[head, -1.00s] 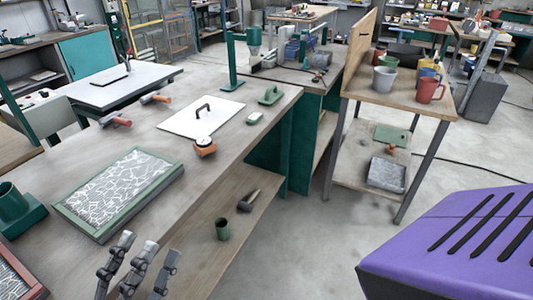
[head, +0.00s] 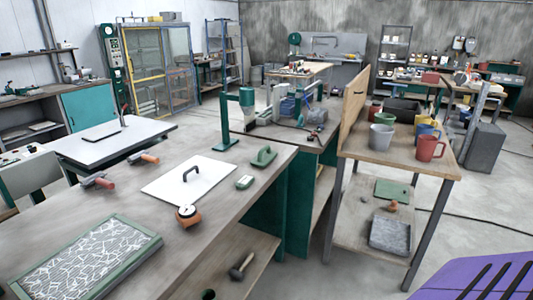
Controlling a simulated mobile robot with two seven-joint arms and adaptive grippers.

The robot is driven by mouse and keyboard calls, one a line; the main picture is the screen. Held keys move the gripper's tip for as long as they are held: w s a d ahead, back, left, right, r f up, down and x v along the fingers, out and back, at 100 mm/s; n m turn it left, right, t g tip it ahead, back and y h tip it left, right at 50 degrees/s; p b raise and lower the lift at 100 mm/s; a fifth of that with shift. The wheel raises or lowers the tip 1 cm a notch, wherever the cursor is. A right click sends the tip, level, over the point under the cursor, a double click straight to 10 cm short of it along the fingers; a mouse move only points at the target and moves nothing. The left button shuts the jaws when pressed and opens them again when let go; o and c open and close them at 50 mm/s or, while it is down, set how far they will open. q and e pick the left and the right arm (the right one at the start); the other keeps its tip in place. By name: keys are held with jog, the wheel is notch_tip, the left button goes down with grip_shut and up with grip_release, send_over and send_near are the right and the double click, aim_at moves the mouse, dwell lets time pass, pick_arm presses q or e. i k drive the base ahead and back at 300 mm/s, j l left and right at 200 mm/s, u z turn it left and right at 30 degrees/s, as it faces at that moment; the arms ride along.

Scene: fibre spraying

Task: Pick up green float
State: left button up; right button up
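The green float (head: 264,156), a flat green block with a raised handle, lies on the wooden workbench (head: 222,215) near its far right corner. It sits right of a white board with a black handle (head: 190,180) and just beyond a small green-and-white device (head: 244,182). Nothing covers it. Neither of my grippers shows in the head view, so their distance from the float cannot be told.
An orange round tool (head: 188,217) and two orange-handled tools (head: 143,158) lie on the bench. A green-framed mosaic panel (head: 88,260) fills its near left. A green post stand (head: 226,118) rises beyond the float. A wooden shelf table (head: 400,152) with cups stands right.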

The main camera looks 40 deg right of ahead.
aim_at(265, 155)
jog(key=i+l, duration=0.15)
jog(key=l, duration=0.2)
jog(key=i+l, duration=0.15)
jog(key=l, duration=0.2)
jog(key=i+l, duration=0.15)
jog(key=l, duration=0.25)
jog(key=j+u, duration=0.05)
